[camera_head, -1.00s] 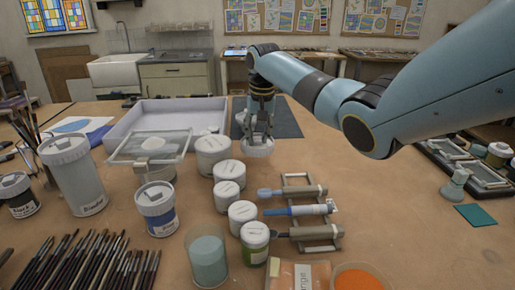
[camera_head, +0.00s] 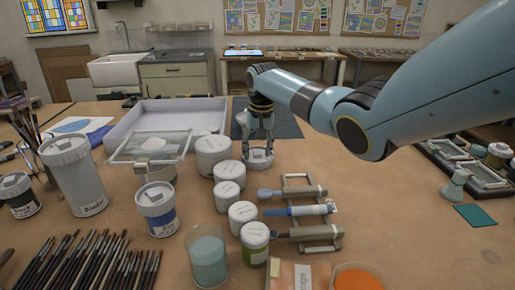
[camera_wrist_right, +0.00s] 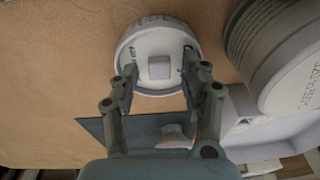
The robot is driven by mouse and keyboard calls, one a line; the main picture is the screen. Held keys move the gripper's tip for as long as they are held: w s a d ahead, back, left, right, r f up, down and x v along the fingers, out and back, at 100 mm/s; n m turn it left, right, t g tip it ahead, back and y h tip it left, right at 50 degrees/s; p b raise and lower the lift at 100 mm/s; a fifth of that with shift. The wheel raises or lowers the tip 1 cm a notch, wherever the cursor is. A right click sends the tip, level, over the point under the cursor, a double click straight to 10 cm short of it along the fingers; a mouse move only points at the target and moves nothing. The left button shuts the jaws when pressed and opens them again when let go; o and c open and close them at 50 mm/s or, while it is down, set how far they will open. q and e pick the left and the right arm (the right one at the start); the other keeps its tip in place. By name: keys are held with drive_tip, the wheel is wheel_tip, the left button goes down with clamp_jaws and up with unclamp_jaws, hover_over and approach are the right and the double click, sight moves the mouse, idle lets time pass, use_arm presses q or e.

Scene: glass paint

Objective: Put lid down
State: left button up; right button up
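A round white lid (camera_head: 258,159) with a raised square knob lies flat on the wooden table, just in front of a dark mat (camera_head: 288,126). In the right wrist view the lid (camera_wrist_right: 158,38) shows from above, with dark marks around its top. My right gripper (camera_head: 260,141) is directly over the lid. My left gripper is in neither view.
White lidded jars (camera_head: 229,172) stand in a row just left of the lid. A rack with tools (camera_head: 305,208) lies in front of it. A large pale tray (camera_head: 130,122) is behind to the left. The table right of the lid is clear.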

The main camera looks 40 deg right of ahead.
sight(260, 160)
drive_tip(key=shift+r, duration=0.1)
wheel_tip(260, 160, up, 12)
drive_tip(key=s, duration=0.1)
drive_tip(key=shift+s+a, duration=0.3)
drive_tip(key=shift+s, duration=0.1)
idle(0.5)
